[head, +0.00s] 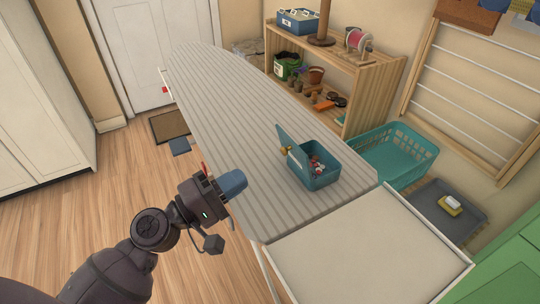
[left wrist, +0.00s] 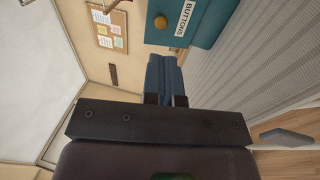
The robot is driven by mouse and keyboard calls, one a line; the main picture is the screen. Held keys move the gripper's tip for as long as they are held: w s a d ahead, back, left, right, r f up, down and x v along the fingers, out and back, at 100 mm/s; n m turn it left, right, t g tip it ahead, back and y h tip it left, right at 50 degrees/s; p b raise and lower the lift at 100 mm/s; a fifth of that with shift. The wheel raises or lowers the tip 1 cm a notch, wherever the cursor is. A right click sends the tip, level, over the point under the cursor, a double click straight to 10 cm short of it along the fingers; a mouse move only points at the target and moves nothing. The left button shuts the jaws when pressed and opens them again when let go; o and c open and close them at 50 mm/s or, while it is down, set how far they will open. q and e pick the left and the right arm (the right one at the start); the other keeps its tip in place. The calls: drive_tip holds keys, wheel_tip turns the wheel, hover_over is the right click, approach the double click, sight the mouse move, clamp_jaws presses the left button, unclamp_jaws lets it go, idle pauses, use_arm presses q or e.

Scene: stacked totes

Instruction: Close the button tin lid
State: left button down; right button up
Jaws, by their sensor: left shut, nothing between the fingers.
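The teal button tin (head: 322,180) stands on the striped ironing board, with small red, white and dark items inside. Its lid (head: 296,151) is open, tilted up along the tin's left side, with a brass knob (head: 285,150) facing left. In the left wrist view, a teal face of the tin or lid (left wrist: 215,35) shows a white BUTTONS label (left wrist: 186,18) and the round knob (left wrist: 160,22). My left gripper (head: 236,184) has blue fingers, shut and empty, left of the tin and apart from it. The fingers (left wrist: 165,78) also show in the left wrist view. My right gripper is not in view.
The ironing board (head: 225,95) is clear behind the tin. A white panel (head: 350,250) adjoins its near end. A teal basket (head: 395,155) and a wooden shelf (head: 390,80) with pots and tools stand to the right. Open wooden floor lies left.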

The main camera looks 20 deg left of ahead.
sight(282, 152)
use_arm(q)
drive_tip(key=p+x, duration=0.2)
drive_tip(key=x, duration=0.5)
drive_tip(key=shift+r, duration=0.2)
drive_tip(key=shift+w+d, duration=0.35)
drive_tip(key=shift+w, duration=0.2)
